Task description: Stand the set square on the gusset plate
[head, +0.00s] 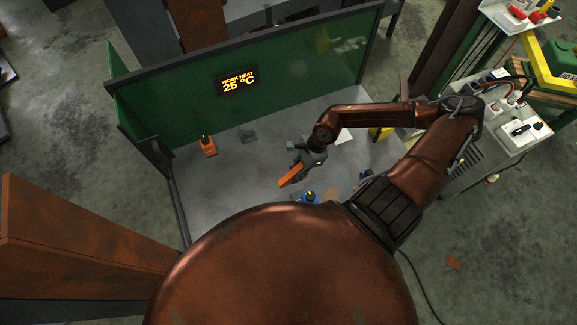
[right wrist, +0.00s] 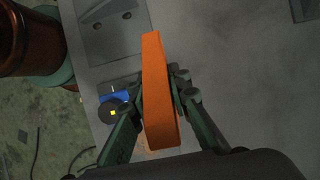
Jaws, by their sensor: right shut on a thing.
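An orange wedge-shaped bar, which I take to be the set square (right wrist: 158,95), is held between the fingers of my right gripper (right wrist: 160,112). In the head view the orange set square (head: 290,176) slants down-left from my right gripper (head: 300,165), above the grey table. A grey plate with a dark triangular shape and small holes, likely the gusset plate (right wrist: 126,38), lies at the upper left of the right wrist view, apart from the orange piece. I cannot make this plate out in the head view, where my body covers the near table. My left gripper does not show.
A blue part with a dark round top (head: 310,197) stands near the front. Green panels (head: 300,65) wall the back. The left middle of the table is clear.

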